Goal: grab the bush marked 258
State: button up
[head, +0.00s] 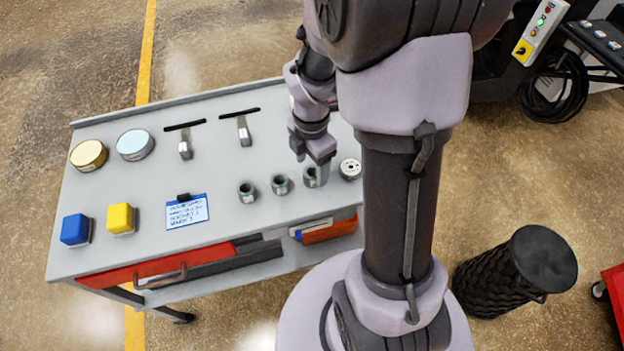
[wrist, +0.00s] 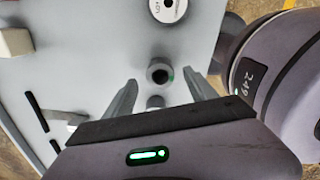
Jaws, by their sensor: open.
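Three small dark-grey bushes stand in a row on the grey table top in the head view: a left bush (head: 247,192), a middle bush (head: 281,184) and a right bush (head: 312,177). I cannot read the number 258 on any of them. My gripper (head: 319,165) points down at the right bush and partly covers it. In the wrist view, my gripper (wrist: 162,82) is open, and the right bush (wrist: 158,72) shows between and just beyond the fingertips. Another bush (wrist: 154,102) shows closer to the gripper body, partly hidden.
The table (head: 225,150) also holds yellow and blue blocks, two round tins, two levers and a written note (head: 187,211). A black bin (head: 515,273) stands on the floor at right.

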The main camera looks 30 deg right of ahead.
aim_at(312, 171)
notch_tip(312, 171, down, 3)
jog(key=shift+d+f+b, duration=0.1)
jog(key=shift+f+b, duration=0.1)
jog(key=shift+b, duration=0.45)
jog(key=shift+r, duration=0.2)
jog(key=shift+c, duration=0.3)
grip_shut()
jog(key=shift+r, duration=0.1)
